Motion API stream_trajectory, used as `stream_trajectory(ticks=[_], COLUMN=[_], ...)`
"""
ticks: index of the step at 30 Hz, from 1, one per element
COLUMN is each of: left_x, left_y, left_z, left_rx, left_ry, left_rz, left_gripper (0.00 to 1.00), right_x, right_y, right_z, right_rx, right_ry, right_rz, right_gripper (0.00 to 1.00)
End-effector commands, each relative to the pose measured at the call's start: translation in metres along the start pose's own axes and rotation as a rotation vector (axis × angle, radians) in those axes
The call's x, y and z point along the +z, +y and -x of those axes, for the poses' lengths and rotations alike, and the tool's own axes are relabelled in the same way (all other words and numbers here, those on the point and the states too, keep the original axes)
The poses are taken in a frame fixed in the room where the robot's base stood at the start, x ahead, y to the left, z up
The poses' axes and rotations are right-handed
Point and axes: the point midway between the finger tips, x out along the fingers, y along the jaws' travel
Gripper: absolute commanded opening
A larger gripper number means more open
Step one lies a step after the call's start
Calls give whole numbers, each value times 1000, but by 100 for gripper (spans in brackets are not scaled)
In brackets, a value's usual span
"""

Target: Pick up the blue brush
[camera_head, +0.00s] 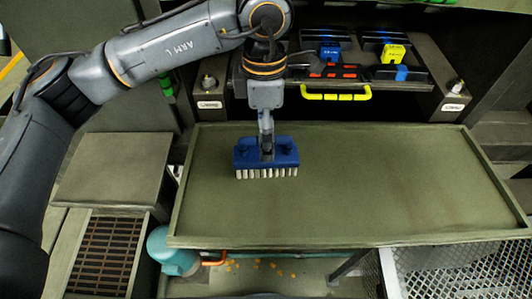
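The blue brush (248,160) is in the middle left of the green tray-like table (390,185), its white bristles along its lower edge. My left arm comes in from the upper left, and its gripper (267,150) points down at the middle of the brush. The fingers overlap the brush's centre in this view and look narrow, seen edge-on. I cannot tell whether they are closed on it or stand around it, nor whether the bristles touch the surface. My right gripper is not in view.
A panel with a yellow handle (338,97) and blue, red and yellow parts stands behind the table. A teal rounded part (172,252) and a brown grate (105,252) lie at the lower left. A metal mesh basket (455,272) is at the lower right. The table's right half is clear.

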Motion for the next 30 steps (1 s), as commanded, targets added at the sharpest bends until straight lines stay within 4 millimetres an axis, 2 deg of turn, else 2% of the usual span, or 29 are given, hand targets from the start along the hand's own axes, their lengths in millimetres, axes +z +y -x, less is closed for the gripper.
stream_trajectory(ticks=[8,12,16,25,30], left_x=[1,4,4,4,4], left_y=[-2,-6,-4,-4,-4], left_z=[-21,-42,-59,-65,-65], left_rx=[-3,-6,-3,0,0], left_ry=[0,0,-1,-2,-2], left_rz=[-1,-1,0,-1,-1], left_gripper=[78,78,78,78,44], right_x=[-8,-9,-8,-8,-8], right_y=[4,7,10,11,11], right_z=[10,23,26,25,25], right_rx=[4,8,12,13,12], right_ry=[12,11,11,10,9], right_rz=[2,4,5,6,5], right_gripper=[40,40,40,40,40])
